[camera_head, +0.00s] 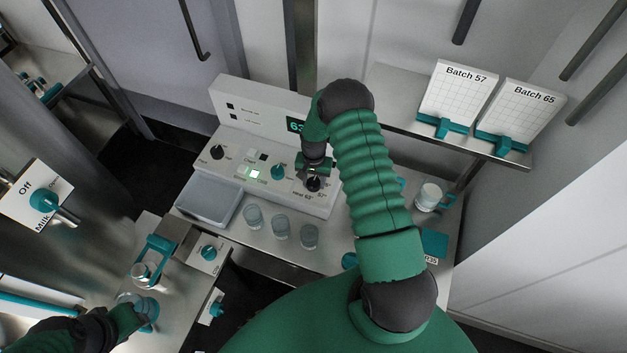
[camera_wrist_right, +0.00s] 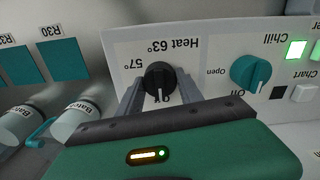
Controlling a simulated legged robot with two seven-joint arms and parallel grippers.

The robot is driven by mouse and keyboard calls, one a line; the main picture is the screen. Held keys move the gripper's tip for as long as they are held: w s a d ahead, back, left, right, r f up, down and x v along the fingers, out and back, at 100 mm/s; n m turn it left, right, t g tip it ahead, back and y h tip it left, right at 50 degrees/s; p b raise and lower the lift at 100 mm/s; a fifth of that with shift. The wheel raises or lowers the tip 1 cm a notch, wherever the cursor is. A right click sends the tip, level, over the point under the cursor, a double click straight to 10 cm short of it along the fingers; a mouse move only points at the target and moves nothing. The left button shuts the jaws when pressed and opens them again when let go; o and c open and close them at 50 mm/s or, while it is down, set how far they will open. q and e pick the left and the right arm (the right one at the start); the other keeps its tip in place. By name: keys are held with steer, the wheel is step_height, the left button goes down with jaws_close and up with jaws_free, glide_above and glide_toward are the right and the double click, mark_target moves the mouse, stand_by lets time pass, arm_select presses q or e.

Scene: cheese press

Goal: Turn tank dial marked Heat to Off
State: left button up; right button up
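The black Heat dial (camera_wrist_right: 159,79) sits on the sloped white tank panel (camera_head: 276,185), and also shows in the head view (camera_head: 314,183). The wrist view shows its labels upside down: "Heat 63°" above, "57°" at left, and partly hidden lettering starting with "O" below. The dial's white mark points down in that view, towards this lettering. My right gripper (camera_wrist_right: 161,93) has one finger on each side of the dial; whether they press on it is unclear. My left gripper (camera_head: 140,318) is at a glass jar (camera_head: 132,304) at lower left; its fingers are unclear.
A teal Chill dial (camera_wrist_right: 250,74) is beside the Heat dial, with a lit green button (camera_wrist_right: 296,50) past it. Several glasses (camera_head: 281,226) stand before the panel. White jars (camera_wrist_right: 75,125) are close to my right gripper. Batch cards (camera_head: 457,88) stand on a shelf.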

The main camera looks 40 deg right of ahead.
mark_target(314, 180)
steer(key=c, duration=0.7)
steer(key=shift+f+n+b, duration=0.1)
steer(key=shift+n+b, duration=0.25)
steer(key=shift+n, duration=0.15)
steer(key=o, duration=1.4)
steer(key=shift+c, duration=0.2)
step_height(314, 180, up, 17)
steer(key=b, duration=0.2)
steer(key=shift+d, duration=0.1)
